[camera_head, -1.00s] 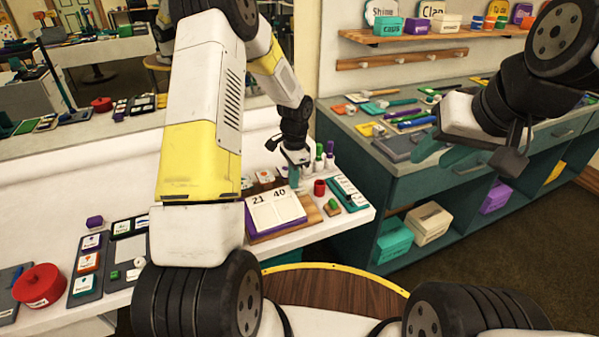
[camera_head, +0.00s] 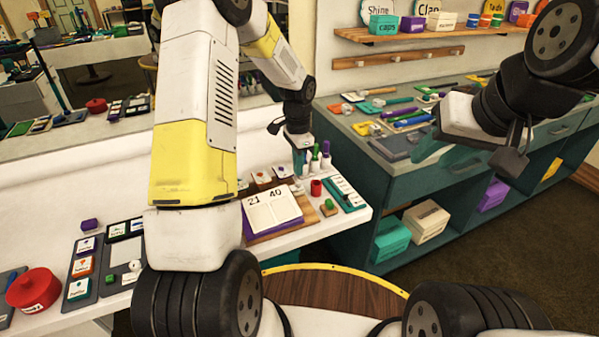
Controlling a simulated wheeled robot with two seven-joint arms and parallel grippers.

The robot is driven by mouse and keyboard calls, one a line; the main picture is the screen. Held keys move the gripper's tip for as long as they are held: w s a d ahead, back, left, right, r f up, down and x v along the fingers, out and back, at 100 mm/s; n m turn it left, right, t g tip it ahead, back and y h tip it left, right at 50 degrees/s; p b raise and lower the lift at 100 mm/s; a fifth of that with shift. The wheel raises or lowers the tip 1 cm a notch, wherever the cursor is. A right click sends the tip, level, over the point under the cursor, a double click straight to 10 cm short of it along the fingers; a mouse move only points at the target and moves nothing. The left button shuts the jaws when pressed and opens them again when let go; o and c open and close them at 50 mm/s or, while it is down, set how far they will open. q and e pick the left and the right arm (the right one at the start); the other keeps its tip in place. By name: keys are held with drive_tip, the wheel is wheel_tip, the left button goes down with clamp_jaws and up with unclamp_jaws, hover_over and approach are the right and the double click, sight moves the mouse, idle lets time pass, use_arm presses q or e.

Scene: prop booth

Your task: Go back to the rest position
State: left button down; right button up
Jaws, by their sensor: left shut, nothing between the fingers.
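My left gripper (camera_head: 299,168) is shut and empty. It points down above the back of the white counter, just left of the small upright bottles (camera_head: 314,163). The flip calendar reading "21 40" (camera_head: 272,212) lies on the counter in front of it. My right gripper (camera_head: 440,152) hangs at the right in front of the teal cabinet, with nothing seen in it. Its teal fingers blend with the cabinet, so their opening is unclear.
The white counter (camera_head: 330,224) also holds a red cup (camera_head: 316,188), a red round pot (camera_head: 34,289) and trays of cards (camera_head: 86,268). The teal cabinet (camera_head: 385,183) stands at the right with tools on top. Dark floor (camera_head: 500,270) is clear at the lower right.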

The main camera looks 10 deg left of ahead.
use_arm(q)
drive_tip(key=shift+a, duration=0.1)
drive_tip(key=s+a+r+n+t, duration=0.1)
drive_tip(key=s+r+n+t, duration=0.15)
drive_tip(key=s+r, duration=0.45)
drive_tip(key=s+a+r+n+t, duration=0.1)
drive_tip(key=s+r+n, duration=0.25)
drive_tip(key=r, duration=0.85)
drive_tip(key=s+r+n+t+h, duration=0.1)
drive_tip(key=s+r+n, duration=0.1)
drive_tip(key=s, duration=0.6)
drive_tip(key=s+r+n+t+h, duration=0.1)
drive_tip(key=s+r, duration=0.3)
drive_tip(key=s, duration=0.4)
drive_tip(key=shift+d+r+n+t, duration=0.25)
drive_tip(key=shift+d+n+t, duration=0.15)
drive_tip(key=shift+n, duration=0.4)
drive_tip(key=shift+s, duration=0.1)
